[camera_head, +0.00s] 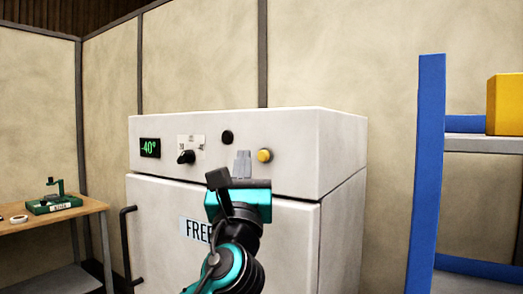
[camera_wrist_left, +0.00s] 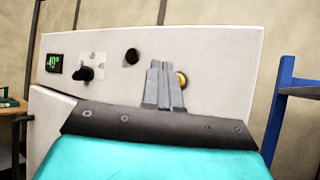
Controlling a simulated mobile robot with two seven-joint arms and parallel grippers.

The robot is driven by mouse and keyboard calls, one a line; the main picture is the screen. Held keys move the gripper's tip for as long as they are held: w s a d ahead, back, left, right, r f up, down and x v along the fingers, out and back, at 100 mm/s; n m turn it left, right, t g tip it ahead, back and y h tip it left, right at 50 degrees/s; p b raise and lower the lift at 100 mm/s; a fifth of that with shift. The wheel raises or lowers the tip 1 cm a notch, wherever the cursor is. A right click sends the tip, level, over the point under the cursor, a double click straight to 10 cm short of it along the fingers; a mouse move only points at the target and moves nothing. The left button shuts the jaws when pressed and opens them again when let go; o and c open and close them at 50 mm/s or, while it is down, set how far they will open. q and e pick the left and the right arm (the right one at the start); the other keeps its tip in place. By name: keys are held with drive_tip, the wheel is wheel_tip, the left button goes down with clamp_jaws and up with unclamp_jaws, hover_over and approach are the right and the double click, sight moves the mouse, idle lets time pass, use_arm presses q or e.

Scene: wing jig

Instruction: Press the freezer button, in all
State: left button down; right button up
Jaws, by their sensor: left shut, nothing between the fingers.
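The freezer (camera_head: 335,150) is a large white cabinet with a control panel along its top front. A round yellow button (camera_head: 265,156) sits at the right of the panel. My left gripper (camera_head: 243,154) is shut and empty, with its grey fingertips in front of the panel just left of the yellow button. In the left wrist view the fingers (camera_wrist_left: 163,66) partly cover the yellow button (camera_wrist_left: 181,80). I cannot tell whether the fingertips touch the panel. My right gripper is not in view.
The panel also has a green "-40°" display (camera_head: 150,148), a black knob (camera_head: 186,157) and a round black button (camera_head: 227,137). A wooden table (camera_head: 85,208) with a green device (camera_head: 54,205) stands at left. A blue shelf frame (camera_head: 427,180) with a yellow box (camera_head: 506,104) stands at right.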

use_arm(q)
drive_tip(key=shift+s+a, duration=0.7)
drive_tip(key=shift+s, duration=0.3)
drive_tip(key=shift+f, duration=0.1)
drive_tip(key=a+f+n+g, duration=0.4)
drive_tip(key=f+n, duration=0.4)
drive_tip(key=f, duration=0.8)
drive_tip(key=a+f+n+g, duration=0.35)
drive_tip(key=f+n, duration=0.35)
drive_tip(key=f, duration=1)
drive_tip(key=s+a+f+n+g, duration=0.3)
drive_tip(key=s+f+n, duration=0.6)
drive_tip(key=s+f, duration=0.3)
drive_tip(key=s+a+f+n+g, duration=0.4)
drive_tip(key=s+a+f+n, duration=0.2)
drive_tip(key=s+f+n, duration=0.4)
drive_tip(key=shift+s+a+f, duration=0.25)
drive_tip(key=shift+s+f, duration=0.6)
drive_tip(key=shift+s, duration=0.05)
